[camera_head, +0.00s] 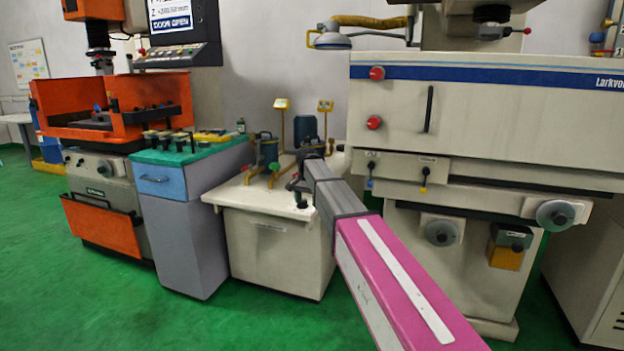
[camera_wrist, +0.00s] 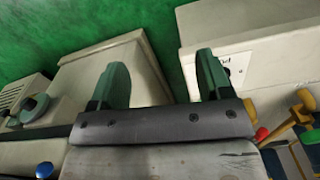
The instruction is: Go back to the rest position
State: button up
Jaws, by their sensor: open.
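My gripper (camera_head: 298,186) is at the far end of my outstretched pink and grey arm, in front of the white dielectric unit (camera_head: 275,247). It appears small and partly hidden by the arm in the head view. In the wrist view my gripper (camera_wrist: 162,85) shows two dark green fingers spread wide apart, with nothing between them. Pale cabinets and green floor lie beyond the fingers.
A blue-grey cabinet (camera_head: 182,232) with a green top stands left of the unit. An orange machine (camera_head: 110,107) is farther left. A large cream machine (camera_head: 470,110) with handwheels stands right, close to my arm. Green floor (camera_head: 60,300) is clear in front left.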

jog(key=s+d+f+n, duration=0.2)
jog(key=s+d+f, duration=0.5)
jog(key=s, duration=0.3)
jog(key=s+d+f+n, duration=0.1)
jog(key=s+d+f, duration=0.6)
jog(key=s+f, duration=0.2)
jog(key=s+d+f+n, duration=0.2)
jog(key=s+d+f, duration=0.5)
jog(key=s, duration=0.6)
jog(key=shift+f+n, duration=0.3)
jog(key=shift+f, duration=0.25)
jog(key=shift+s, duration=0.1)
